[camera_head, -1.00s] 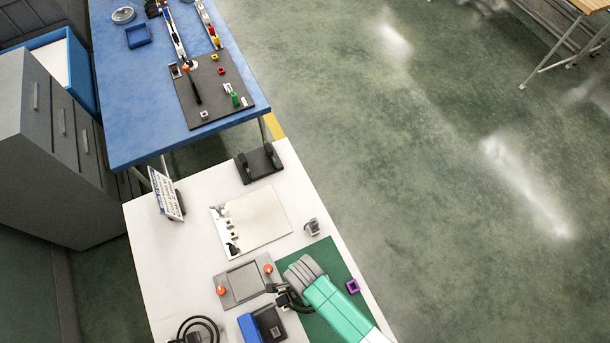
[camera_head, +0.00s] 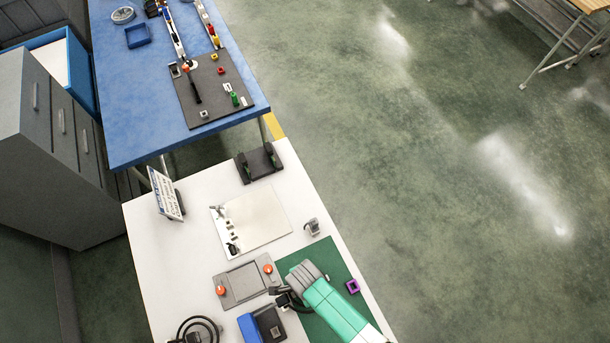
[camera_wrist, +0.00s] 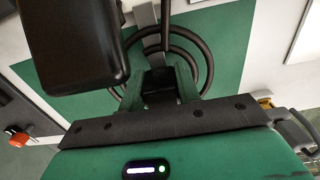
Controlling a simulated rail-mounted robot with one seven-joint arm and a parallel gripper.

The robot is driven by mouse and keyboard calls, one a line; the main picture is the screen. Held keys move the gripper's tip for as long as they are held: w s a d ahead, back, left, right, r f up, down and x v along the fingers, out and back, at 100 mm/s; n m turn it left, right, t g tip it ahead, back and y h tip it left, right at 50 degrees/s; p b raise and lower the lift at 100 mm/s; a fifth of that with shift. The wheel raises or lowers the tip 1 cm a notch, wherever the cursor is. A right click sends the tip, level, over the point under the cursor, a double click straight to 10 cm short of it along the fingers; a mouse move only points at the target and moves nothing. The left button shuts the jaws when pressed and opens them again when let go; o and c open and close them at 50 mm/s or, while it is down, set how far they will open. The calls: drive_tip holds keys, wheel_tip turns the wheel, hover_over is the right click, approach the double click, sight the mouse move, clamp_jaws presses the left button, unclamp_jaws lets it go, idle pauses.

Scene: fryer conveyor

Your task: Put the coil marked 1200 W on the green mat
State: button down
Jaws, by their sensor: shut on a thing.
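My gripper (camera_wrist: 172,88) is shut on the black block of a coil (camera_wrist: 207,62) with black concentric loops. In the wrist view the loops are over the green mat (camera_wrist: 225,35); I cannot tell whether they touch it. No wattage mark on the coil is readable. In the head view my gripper (camera_head: 287,297) is at the left edge of the green mat (camera_head: 335,262), and my arm covers much of the mat. Another black looped coil (camera_head: 213,325) shows at the bottom left of the white table, its marking unreadable.
A purple square ring (camera_head: 352,286) lies on the mat's right side. A grey panel with orange knobs (camera_head: 220,290) and a blue-and-black box (camera_head: 262,325) are left of my gripper. A white plate (camera_head: 262,218) and grey metal part (camera_head: 312,227) stand farther back. A dark overhanging part (camera_wrist: 75,45) fills the wrist view's upper left.

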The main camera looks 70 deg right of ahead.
drive_tip(key=shift+r, duration=0.1)
drive_tip(key=shift+r, duration=0.25)
drive_tip(key=r, duration=0.3)
drive_tip(key=shift+s+a, duration=0.25)
drive_tip(key=shift+s, duration=0.1)
drive_tip(key=s+a+r, duration=0.1)
drive_tip(key=s+a, duration=0.8)
drive_tip(key=s, duration=0.2)
drive_tip(key=shift+s+a+r+b, duration=0.15)
drive_tip(key=shift+s+a+b, duration=0.15)
drive_tip(key=shift+s+b, duration=0.1)
